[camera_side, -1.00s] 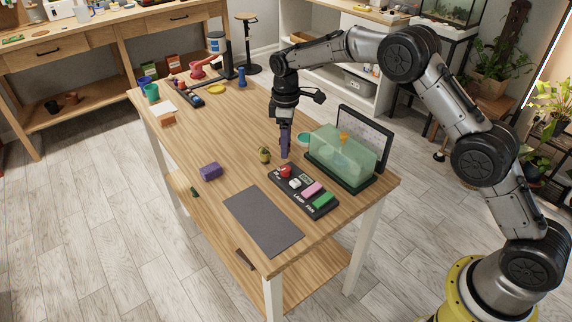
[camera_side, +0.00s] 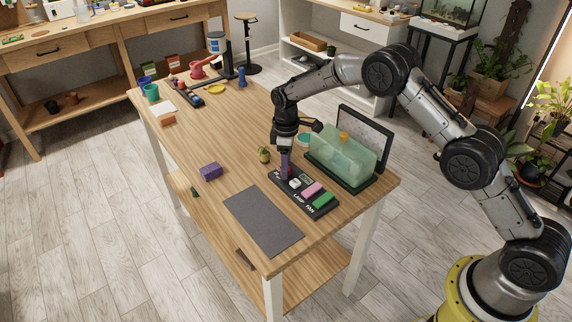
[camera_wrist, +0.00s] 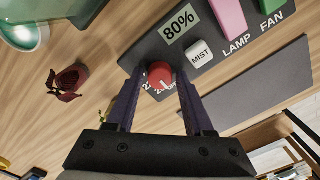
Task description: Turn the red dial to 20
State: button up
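The red dial (camera_wrist: 160,74) sits on the dark control panel (camera_side: 325,211), with a pale pointer line on its near side in the wrist view. The scale digits around it are partly hidden. The panel's display (camera_wrist: 179,22) reads 80%. My gripper (camera_wrist: 160,78) points down over the dial, with one purple finger on each side of it. A narrow gap seems to show between the fingers and the dial, so it looks open around it. In the side view the fingers (camera_side: 285,164) hide most of the dial.
Beside the dial are a white MIST button (camera_wrist: 199,53), a pink LAMP button (camera_side: 312,189) and a green FAN button (camera_side: 323,200). A glass terrarium (camera_side: 340,155) stands close behind the panel.

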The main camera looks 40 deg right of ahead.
grip_shut()
jog(key=shift+m, duration=0.3)
jog(key=m, duration=0.3)
jog(key=shift+r, duration=0.1)
jog(key=shift+m, duration=2)
jog(key=shift+o, duration=1.7)
grip_release()
